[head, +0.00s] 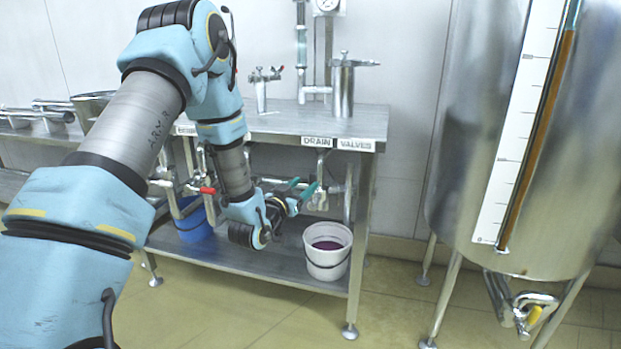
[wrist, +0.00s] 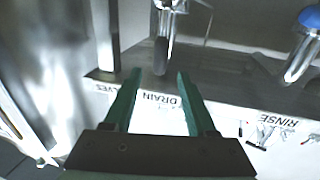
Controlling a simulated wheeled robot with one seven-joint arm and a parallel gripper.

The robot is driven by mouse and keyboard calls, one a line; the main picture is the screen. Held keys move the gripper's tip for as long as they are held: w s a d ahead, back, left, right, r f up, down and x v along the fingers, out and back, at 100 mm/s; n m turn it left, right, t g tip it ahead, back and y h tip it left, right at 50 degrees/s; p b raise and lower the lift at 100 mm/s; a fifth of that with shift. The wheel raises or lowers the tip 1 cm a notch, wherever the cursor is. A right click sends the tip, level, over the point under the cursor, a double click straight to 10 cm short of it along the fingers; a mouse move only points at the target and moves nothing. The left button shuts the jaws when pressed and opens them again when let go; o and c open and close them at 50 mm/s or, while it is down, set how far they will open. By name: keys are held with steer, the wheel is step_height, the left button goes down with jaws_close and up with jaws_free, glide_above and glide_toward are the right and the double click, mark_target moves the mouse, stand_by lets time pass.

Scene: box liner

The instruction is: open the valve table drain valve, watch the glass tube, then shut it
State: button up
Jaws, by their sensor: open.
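A metal table carries a white label reading DRAIN VALVES (head: 338,143) on its front edge. Steel valve piping (head: 319,200) shows below the label, partly behind my gripper; I cannot make out its handle or setting. My gripper (head: 303,188) is open with green fingers, in front of this piping. In the wrist view the open fingers (wrist: 159,93) flank the upside-down word DRAIN (wrist: 166,104), with nothing visible between them but the label area. A tall glass tube (head: 541,130) beside a white scale on the steel tank holds amber-brown liquid nearly to the top of the view.
A white bucket (head: 327,264) with dark purple liquid stands on the lower shelf, below and right of my gripper. A blue bucket (head: 194,222) and a red-handled valve (head: 207,190) are to the left. A yellow-handled valve (head: 534,315) is under the tank (head: 585,150).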

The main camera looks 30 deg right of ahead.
steer(key=x, duration=0.9)
steer(key=shift+p, duration=0.35)
steer(key=shift+s, duration=0.1)
steer(key=shift+c, duration=0.2)
jaws_close()
stand_by(0.5)
